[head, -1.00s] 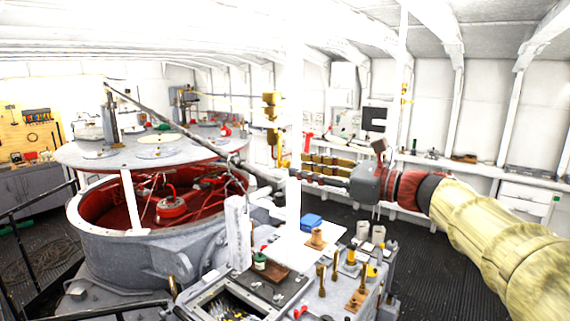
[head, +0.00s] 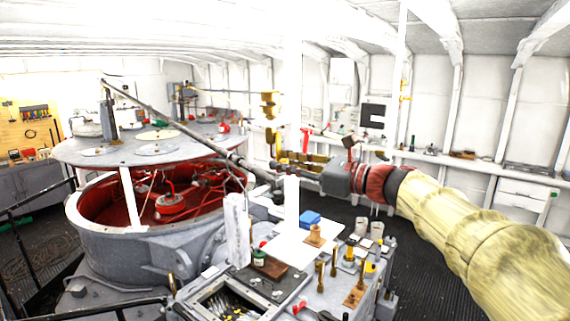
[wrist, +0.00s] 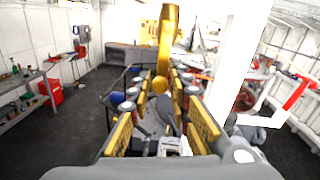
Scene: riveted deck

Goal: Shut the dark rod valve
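A long dark rod (head: 175,123) slants down from the upper left, over the round grey housing, towards my gripper in the head view. I cannot tell for certain that it belongs to the valve. A brass fitting (head: 270,108) stands upright just left of my gripper; a brass piece (wrist: 167,42) is also ahead of the fingers in the wrist view. My gripper (head: 286,164) has yellow-gold fingers, spread apart on both sides in the wrist view (wrist: 160,92). Nothing is clearly clasped between them. Contact with the brass or the rod cannot be told.
A white post (wrist: 235,60) stands close to the right of my fingers. A red-handled fitting (head: 306,136) is behind the gripper. The grey housing (head: 120,235) with a red interior lies left. A cluttered workbench (head: 290,262) is below. Dark floor (wrist: 60,130) is open at left.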

